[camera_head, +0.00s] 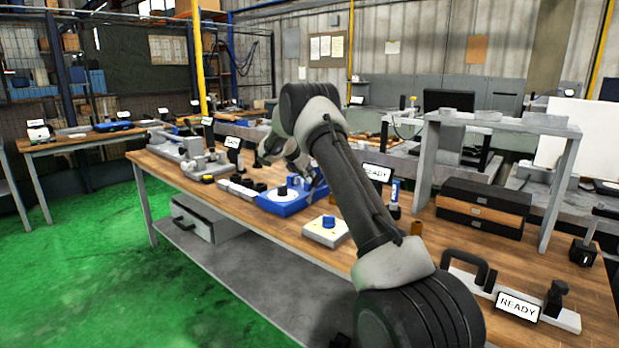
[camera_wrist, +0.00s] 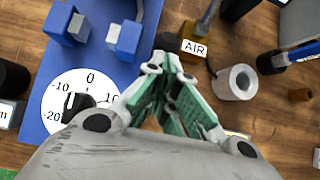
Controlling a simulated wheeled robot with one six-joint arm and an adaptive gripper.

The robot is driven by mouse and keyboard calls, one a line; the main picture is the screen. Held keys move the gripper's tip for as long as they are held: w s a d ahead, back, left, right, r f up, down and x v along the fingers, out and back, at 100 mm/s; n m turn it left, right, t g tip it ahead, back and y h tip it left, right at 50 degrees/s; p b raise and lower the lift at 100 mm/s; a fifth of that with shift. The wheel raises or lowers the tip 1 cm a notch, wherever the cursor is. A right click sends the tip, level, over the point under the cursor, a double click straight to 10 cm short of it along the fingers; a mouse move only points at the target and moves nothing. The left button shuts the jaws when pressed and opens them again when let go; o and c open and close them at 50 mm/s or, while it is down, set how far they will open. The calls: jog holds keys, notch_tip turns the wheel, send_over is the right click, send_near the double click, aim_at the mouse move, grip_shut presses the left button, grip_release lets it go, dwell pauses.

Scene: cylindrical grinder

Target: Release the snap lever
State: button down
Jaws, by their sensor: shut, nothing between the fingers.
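A blue gauge base (camera_wrist: 38,110) with a round white dial (camera_wrist: 60,128) lies on the bench under my wrist. A dark knob or pointer sits on the dial. Two blue blocks (camera_wrist: 66,24) and a silver bar (camera_wrist: 138,12) stand at its far end. I cannot tell which part is the snap lever. My gripper (camera_wrist: 168,62) is shut and empty, its tips over the base's right edge, beside a brass-coloured block (camera_wrist: 193,42) marked AIR. Whether the tips touch anything is unclear. In the head view, the blue base (camera_head: 270,206) shows left of my arm, which partly hides the gripper.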

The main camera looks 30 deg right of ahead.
jog(key=d+r+v, duration=0.1)
jog(key=v, duration=1.1)
jog(key=shift+w+r, duration=0.25)
jog(key=shift+r, duration=0.1)
jog(key=shift+d, duration=0.1)
jog(key=s+a+f+m+g+y, duration=0.2)
jog(key=s+a+f+m, duration=0.1)
jog(key=s+f+m, duration=0.55)
jog(key=s+a+r+m+t+y, duration=0.1)
jog(key=s+a+r+m, duration=0.3)
jog(key=s, duration=1.1)
jog(key=s+a+r+m+t+y, duration=0.1)
jog(key=s+a+r+m, duration=0.3)
jog(key=s, duration=1.1)
jog(key=s+a+r+m+t+y, duration=0.1)
jog(key=s+a+r+m+y, duration=0.2)
jog(key=s, duration=1.3)
jog(key=shift+a+r+m+t+y, duration=0.3)
jog(key=shift+a+r+m, duration=0.1)
jog(key=shift+r+m, duration=0.75)
